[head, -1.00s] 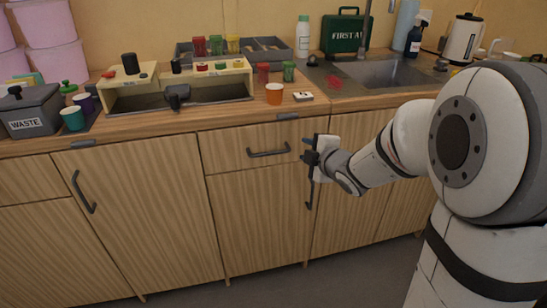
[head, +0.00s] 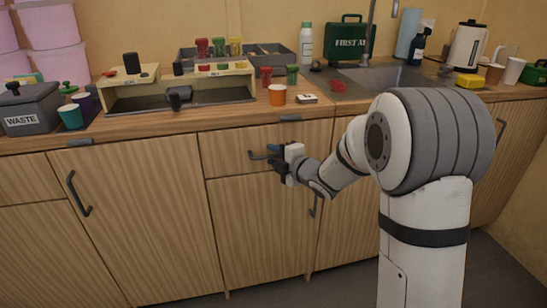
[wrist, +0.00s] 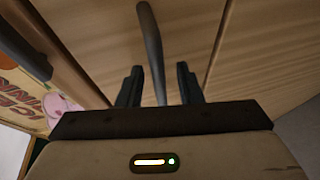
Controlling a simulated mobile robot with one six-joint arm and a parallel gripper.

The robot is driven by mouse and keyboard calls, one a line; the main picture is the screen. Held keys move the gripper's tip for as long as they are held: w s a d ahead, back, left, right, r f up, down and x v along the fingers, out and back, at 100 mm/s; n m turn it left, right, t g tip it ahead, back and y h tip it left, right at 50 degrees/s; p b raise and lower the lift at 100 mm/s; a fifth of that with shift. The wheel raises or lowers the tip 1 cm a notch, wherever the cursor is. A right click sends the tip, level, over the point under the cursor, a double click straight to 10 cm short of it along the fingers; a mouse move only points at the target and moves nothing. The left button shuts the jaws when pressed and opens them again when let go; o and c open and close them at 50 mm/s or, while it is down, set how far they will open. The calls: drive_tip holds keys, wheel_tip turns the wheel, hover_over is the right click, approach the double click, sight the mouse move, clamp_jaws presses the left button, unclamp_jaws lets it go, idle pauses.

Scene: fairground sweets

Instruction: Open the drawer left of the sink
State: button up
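The drawer (head: 228,145) left of the sink (head: 400,76) is shut, its wooden front flush above a cupboard door. Its dark bar handle (head: 256,155) is partly hidden by my gripper (head: 276,157) in the head view. In the wrist view, the handle (wrist: 150,45) runs between the two dark fingers of my gripper (wrist: 158,87). The fingers are apart, with a gap on each side of the handle. The drawer front also shows in the wrist view (wrist: 185,40).
The cupboard door (head: 260,235) below has its own handle (head: 314,205) near my arm. An orange cup (head: 277,95) stands near the worktop edge above the drawer. A waste bin (head: 35,112) stands at the left. The floor in front is clear.

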drive_tip(key=shift+c, duration=0.5)
clamp_jaws()
